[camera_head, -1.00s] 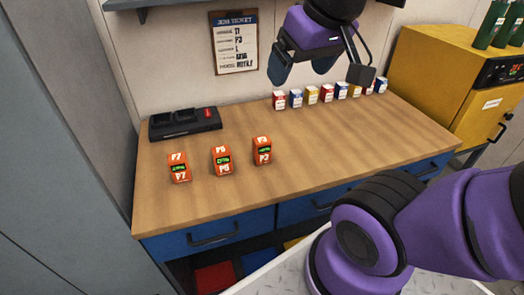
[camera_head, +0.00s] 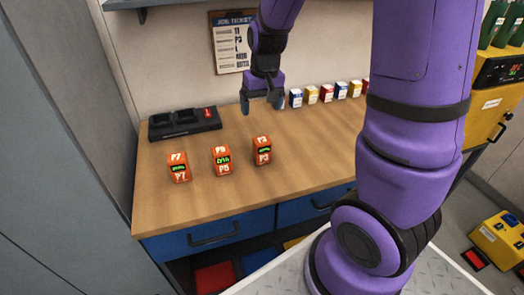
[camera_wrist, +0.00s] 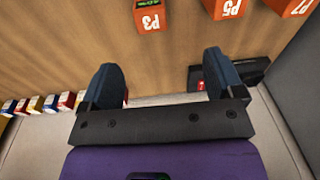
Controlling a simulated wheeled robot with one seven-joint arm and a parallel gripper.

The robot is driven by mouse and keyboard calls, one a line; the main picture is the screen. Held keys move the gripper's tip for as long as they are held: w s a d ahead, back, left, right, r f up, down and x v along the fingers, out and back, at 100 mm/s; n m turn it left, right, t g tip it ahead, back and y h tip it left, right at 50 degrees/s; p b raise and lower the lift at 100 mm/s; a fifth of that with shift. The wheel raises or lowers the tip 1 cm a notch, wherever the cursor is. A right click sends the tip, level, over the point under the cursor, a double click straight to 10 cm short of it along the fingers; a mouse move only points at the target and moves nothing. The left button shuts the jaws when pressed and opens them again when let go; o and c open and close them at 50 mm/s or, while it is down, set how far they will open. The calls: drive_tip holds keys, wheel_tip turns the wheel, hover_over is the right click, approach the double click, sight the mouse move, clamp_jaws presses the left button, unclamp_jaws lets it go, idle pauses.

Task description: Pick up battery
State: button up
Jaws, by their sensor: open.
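Three orange batteries stand on the wooden bench (camera_head: 310,165): P7 (camera_head: 179,168) at the left, P5 (camera_head: 222,160) in the middle, and P3 (camera_head: 263,151) at the right. Each has a small green display. My gripper (camera_head: 261,106) is open and empty, above the bench behind P3. In the wrist view my open fingers (camera_wrist: 160,85) point toward the bench, with P3 (camera_wrist: 152,16) beyond them near the top, and P5 (camera_wrist: 224,8) and P7 (camera_wrist: 292,7) to its right, cut by the frame edge.
A black charger (camera_head: 185,123) with a red part lies at the back left of the bench. Several small coloured boxes (camera_head: 326,93) line the back wall. A job ticket clipboard (camera_head: 230,45) hangs there. A yellow cabinet (camera_head: 492,100) stands right. The bench front is clear.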

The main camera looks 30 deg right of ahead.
drive_tip(key=g, duration=0.1)
approach(262, 148)
drive_tip(key=shift+w+d+f+m, duration=0.15)
drive_tip(key=shift+w+d+f, duration=0.2)
drive_tip(key=shift+w, duration=0.2)
drive_tip(key=shift+w+d+f+m, duration=0.15)
drive_tip(key=shift+w+d+f, duration=0.2)
drive_tip(key=shift+w, duration=0.15)
wheel_tip(262, 148, down, 5)
drive_tip(key=shift+s+a+f, duration=0.1)
drive_tip(key=shift+a+f, duration=0.05)
drive_tip(key=shift+f, duration=1.25)
drive_tip(key=shift+a+f, duration=0.1)
drive_tip(key=shift+f, duration=1.3)
drive_tip(key=c, duration=1.2)
drive_tip(key=shift+r, duration=0.15)
